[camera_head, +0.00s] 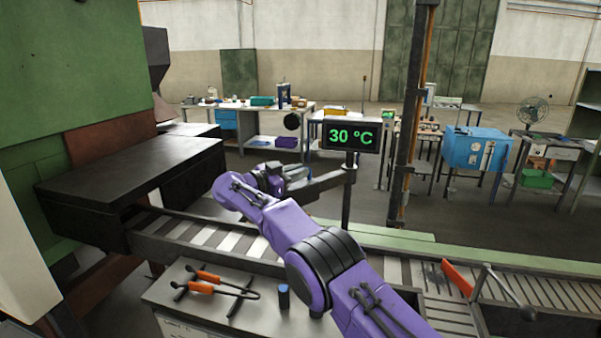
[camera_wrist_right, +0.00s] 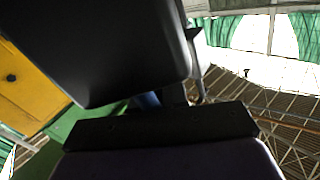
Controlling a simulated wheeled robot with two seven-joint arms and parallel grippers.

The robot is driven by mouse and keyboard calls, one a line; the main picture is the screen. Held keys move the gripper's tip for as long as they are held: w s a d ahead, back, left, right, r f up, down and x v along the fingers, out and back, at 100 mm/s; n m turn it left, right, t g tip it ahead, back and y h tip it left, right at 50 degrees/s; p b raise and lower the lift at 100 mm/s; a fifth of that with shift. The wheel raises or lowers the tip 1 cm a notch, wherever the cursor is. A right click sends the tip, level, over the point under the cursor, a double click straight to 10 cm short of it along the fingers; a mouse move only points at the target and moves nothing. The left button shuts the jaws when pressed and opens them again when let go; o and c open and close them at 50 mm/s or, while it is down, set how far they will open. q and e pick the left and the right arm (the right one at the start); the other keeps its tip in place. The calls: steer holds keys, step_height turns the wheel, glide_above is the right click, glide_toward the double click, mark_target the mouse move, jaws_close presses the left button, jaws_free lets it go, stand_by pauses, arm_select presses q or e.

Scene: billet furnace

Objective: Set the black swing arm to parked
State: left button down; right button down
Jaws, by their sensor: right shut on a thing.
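The black swing arm (camera_head: 325,182) is a dark bar beside the display post, reaching left toward my right gripper above the roller conveyor. My right gripper (camera_head: 272,176) is at the bar's left end and is shut on it. My purple forearm and the gripper body hide part of the grip. In the right wrist view, large dark shapes fill the middle and hide most of the contact. My left gripper is not in view.
A display (camera_head: 350,135) reading 30 °C stands behind the conveyor (camera_head: 215,238). A dark furnace hood (camera_head: 130,170) is at left. Orange-handled tongs (camera_head: 205,287) lie on a bench in front, near a dark cylinder (camera_head: 283,296). A ball-ended lever (camera_head: 510,298) is at right.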

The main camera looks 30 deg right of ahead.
steer(key=c, duration=1.1)
jaws_free()
steer(key=shift+c, duration=0.2)
steer(key=shift+a+r, duration=0.1)
steer(key=shift+a, duration=0.05)
steer(key=shift+a+b, duration=0.3)
steer(key=s+a+b, duration=0.1)
steer(key=a+b, duration=0.1)
steer(key=a, duration=0.7)
steer(key=shift+s+a, duration=0.25)
steer(key=shift+a, duration=0.15)
